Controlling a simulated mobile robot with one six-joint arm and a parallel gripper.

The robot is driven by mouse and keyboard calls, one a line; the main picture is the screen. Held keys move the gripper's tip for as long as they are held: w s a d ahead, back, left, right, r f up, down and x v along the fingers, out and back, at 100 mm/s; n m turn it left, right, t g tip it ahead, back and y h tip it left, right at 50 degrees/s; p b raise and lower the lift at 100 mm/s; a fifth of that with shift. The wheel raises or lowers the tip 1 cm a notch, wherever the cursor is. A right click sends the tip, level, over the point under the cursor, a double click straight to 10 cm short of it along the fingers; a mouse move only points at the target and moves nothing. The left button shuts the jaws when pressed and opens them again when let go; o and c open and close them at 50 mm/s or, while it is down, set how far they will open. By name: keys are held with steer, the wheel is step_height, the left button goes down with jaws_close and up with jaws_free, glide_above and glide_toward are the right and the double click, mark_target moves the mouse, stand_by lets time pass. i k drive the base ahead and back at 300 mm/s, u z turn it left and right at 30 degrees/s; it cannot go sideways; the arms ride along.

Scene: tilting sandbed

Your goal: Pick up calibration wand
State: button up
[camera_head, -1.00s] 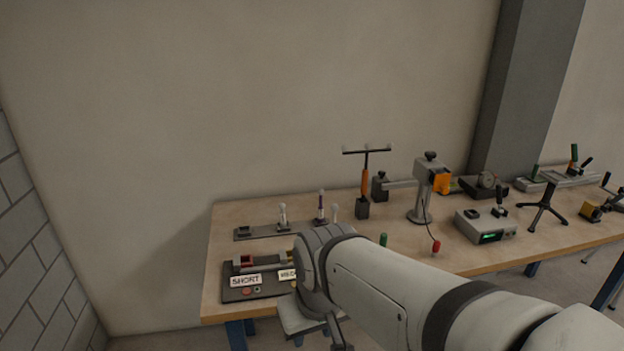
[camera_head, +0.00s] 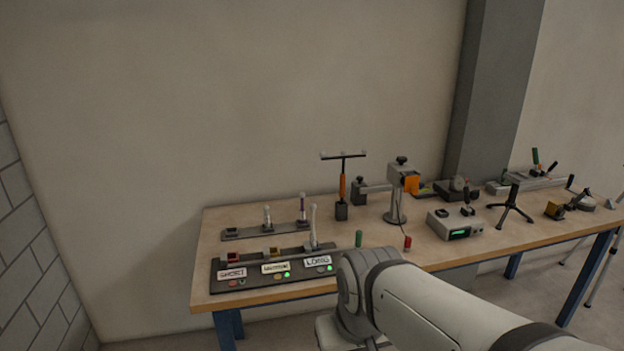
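The calibration wand (camera_head: 343,187) appears to be the T-shaped tool near the back of the workbench. It has an orange handle, a dark crossbar with small pale balls, and stands upright in a dark block (camera_head: 341,210). My arm enters from the bottom right and ends low in front of the bench, well apart from the wand. My gripper's fingers are below the picture edge, so their state does not show.
A dark panel (camera_head: 250,288) labelled SHORT, MEDIUM and LONG lies at the bench's front left, with a pale upright rod (camera_head: 313,226). A clamp stand (camera_head: 396,205) stands right of the wand. A green-lit box (camera_head: 455,225) sits farther right. Bare wood (camera_head: 362,270) shows near the front edge.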

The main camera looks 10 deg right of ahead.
mark_target(365, 151)
steer(key=i, duration=1)
steer(key=z, duration=0.05)
